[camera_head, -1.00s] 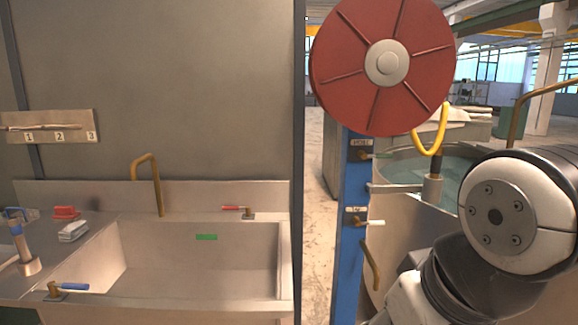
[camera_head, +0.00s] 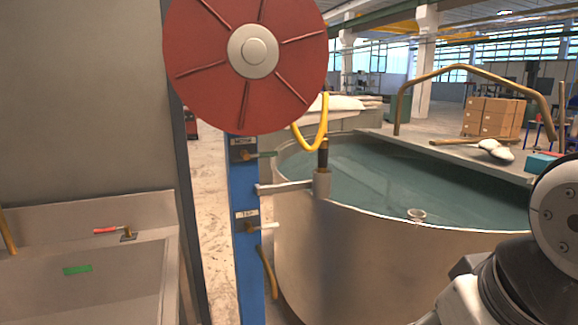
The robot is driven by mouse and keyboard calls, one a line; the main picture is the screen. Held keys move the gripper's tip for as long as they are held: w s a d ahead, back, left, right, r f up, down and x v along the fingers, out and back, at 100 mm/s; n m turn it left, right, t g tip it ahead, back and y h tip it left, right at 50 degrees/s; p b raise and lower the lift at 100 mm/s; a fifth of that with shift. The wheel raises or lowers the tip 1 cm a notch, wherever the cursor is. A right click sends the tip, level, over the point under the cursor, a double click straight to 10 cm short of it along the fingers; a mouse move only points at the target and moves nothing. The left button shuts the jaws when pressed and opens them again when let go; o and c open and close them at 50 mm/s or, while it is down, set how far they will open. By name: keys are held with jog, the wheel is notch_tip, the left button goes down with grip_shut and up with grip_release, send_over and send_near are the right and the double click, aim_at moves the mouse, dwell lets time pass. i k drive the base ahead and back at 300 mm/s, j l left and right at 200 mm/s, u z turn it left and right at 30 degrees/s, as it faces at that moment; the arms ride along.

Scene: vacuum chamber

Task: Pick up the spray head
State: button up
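A yellow hose (camera_head: 320,125) hangs in a loop from a large red reel (camera_head: 210,85). Its end meets a dark upright piece, which looks like the spray head (camera_head: 323,154), standing in a grey cup-shaped holder (camera_head: 322,183). The holder sits on a metal bracket (camera_head: 285,187) that reaches right from a blue post (camera_head: 247,270), by the near rim of a round tank. The lower part of the spray head is hidden in the holder. My gripper is not in view; only links of my arm show at the lower right, apart from the spray head.
The round metal tank (camera_head: 385,265) of greenish water fills the centre right. Two valve handles, one green (camera_head: 262,155) and one white (camera_head: 268,226), stick out from the post. A steel sink (camera_head: 85,295) is at the lower left. Cardboard boxes (camera_head: 490,117) stand behind the tank.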

aim_at(323, 150)
jog(key=i+l+u, duration=0.25)
jog(key=i+l, duration=0.2)
jog(key=l, duration=0.3)
jog(key=i+l+u, duration=0.15)
jog(key=l, duration=0.25)
jog(key=i, duration=0.05)
